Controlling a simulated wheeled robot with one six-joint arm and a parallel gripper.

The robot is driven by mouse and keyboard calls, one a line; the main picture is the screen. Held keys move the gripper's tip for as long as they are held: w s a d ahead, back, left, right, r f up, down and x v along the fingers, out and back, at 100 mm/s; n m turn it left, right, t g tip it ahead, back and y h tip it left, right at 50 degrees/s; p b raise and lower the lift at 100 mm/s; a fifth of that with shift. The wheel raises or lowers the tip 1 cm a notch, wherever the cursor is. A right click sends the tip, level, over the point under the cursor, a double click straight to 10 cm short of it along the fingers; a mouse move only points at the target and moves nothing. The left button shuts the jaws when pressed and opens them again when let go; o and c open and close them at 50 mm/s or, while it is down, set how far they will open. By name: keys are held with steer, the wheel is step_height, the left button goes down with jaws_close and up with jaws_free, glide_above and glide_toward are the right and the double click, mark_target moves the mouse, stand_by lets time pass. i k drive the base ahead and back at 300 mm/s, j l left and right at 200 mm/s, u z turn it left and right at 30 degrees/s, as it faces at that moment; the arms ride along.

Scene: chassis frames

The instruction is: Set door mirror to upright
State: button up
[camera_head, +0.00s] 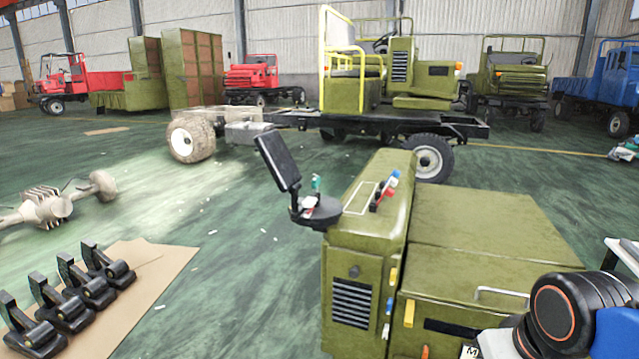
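A black rectangular panel (278,162) that could be the door mirror stands tilted, its top leaning left, on a short stem. Several black L-shaped parts (75,303) lie on cardboard at the lower left; I cannot tell whether these are mirrors or pedals. A black arm joint with an orange ring (556,312), apparently mine, shows at the lower right, apart from the panel. My gripper's fingers are not visible.
Small tools and coloured clips sit on the cabinet, which fills the front middle. A bare chassis with wheels (390,125) stands behind it. Green floor between is mostly clear.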

mark_target(278, 161)
steer(key=i+j+u, duration=0.35)
steer(key=i+j, duration=0.7)
steer(key=k+z, duration=0.3)
steer(key=k, duration=0.45)
